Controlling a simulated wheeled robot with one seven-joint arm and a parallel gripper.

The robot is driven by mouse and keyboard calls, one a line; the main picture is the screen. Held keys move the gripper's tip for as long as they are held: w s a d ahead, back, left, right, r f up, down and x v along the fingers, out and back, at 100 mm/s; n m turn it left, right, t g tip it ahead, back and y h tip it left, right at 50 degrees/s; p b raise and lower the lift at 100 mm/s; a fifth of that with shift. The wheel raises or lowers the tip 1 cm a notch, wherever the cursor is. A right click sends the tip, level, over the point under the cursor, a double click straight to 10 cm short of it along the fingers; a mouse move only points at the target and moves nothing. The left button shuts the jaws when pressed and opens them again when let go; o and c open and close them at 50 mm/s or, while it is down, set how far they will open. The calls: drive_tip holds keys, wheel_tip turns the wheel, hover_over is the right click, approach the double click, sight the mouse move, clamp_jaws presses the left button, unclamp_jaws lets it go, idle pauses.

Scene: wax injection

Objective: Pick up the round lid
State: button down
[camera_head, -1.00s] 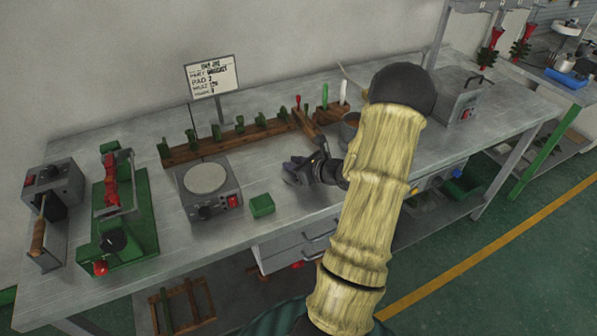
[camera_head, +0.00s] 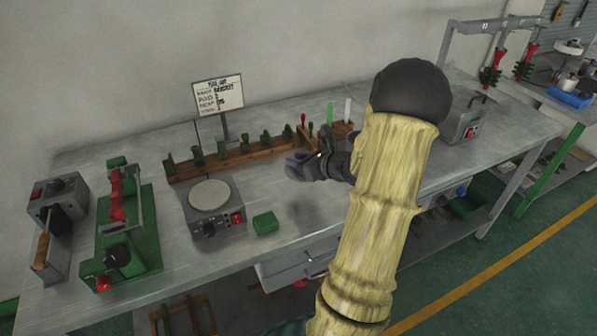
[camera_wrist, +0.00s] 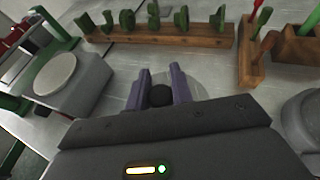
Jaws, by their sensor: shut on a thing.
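The round lid (camera_wrist: 197,88) shows in the wrist view as a pale grey disc with a dark round knob (camera_wrist: 160,96). My gripper (camera_wrist: 161,90) has its two purple-grey fingers on either side of the knob and is shut on it. The fingers hide part of the disc. In the head view my gripper (camera_head: 300,166) is over the middle of the workbench, and a dark shadow lies on the bench below it. The lid cannot be made out clearly there.
A hot plate with a round pale top (camera_head: 209,195) and a green block (camera_head: 265,223) stand to the left. A wooden rack with green pieces (camera_head: 232,157) runs behind. A green clamp press (camera_head: 122,240) is at far left. My arm hides part of the bench's right side.

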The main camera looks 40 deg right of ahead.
drive_tip(key=shift+r, duration=0.8)
